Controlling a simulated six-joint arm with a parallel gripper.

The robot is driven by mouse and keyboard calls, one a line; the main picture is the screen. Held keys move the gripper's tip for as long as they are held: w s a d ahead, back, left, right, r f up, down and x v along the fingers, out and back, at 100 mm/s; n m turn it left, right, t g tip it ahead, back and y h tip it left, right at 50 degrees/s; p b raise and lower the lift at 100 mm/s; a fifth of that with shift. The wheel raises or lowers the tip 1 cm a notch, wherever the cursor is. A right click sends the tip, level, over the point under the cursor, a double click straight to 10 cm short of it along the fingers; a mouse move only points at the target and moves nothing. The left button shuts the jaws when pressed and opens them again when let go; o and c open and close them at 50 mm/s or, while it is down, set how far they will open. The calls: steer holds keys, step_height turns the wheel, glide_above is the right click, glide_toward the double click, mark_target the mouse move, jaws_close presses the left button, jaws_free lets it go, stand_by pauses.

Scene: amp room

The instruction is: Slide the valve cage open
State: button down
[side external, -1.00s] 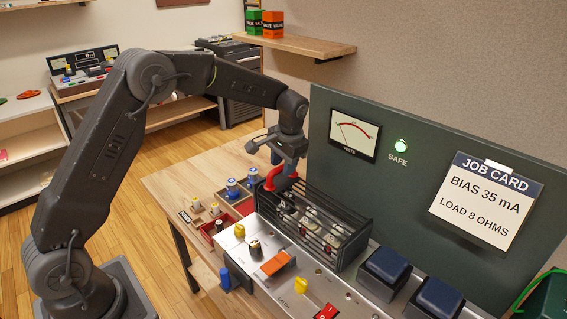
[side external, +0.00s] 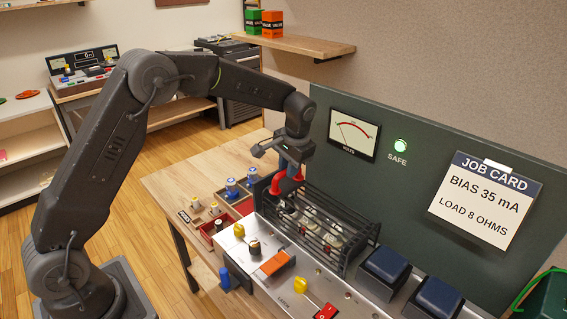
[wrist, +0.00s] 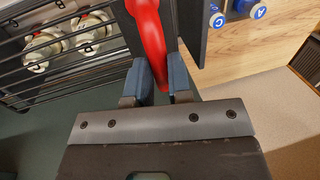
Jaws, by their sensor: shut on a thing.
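The valve cage (side external: 330,215) is a dark barred cage on top of the amplifier chassis, with pale valves (side external: 310,222) visible between its bars. A red handle (side external: 277,185) stands at its left end. My gripper (side external: 290,176) is shut on the red handle. In the wrist view the two blue-grey fingers (wrist: 163,78) sit on either side of the red handle (wrist: 150,30). The cage bars (wrist: 60,65) and valves (wrist: 42,48) show at the left there. The fingers partly hide the handle.
Knobs, an orange part (side external: 273,263) and a red switch (side external: 326,311) sit on the chassis in front of the cage. Dark blue blocks (side external: 386,265) stand to its right. The green meter panel (side external: 425,130) rises close behind. Blue-topped parts (side external: 232,186) lie at the left.

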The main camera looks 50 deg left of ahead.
steer(key=d, duration=2.5)
steer(key=shift+d, duration=0.4)
steer(key=c, duration=1.1)
jaws_free()
steer(key=shift+o, duration=0.2)
step_height(320, 180, up, 12)
steer(key=d, duration=0.2)
steer(key=shift+d+f, duration=0.15)
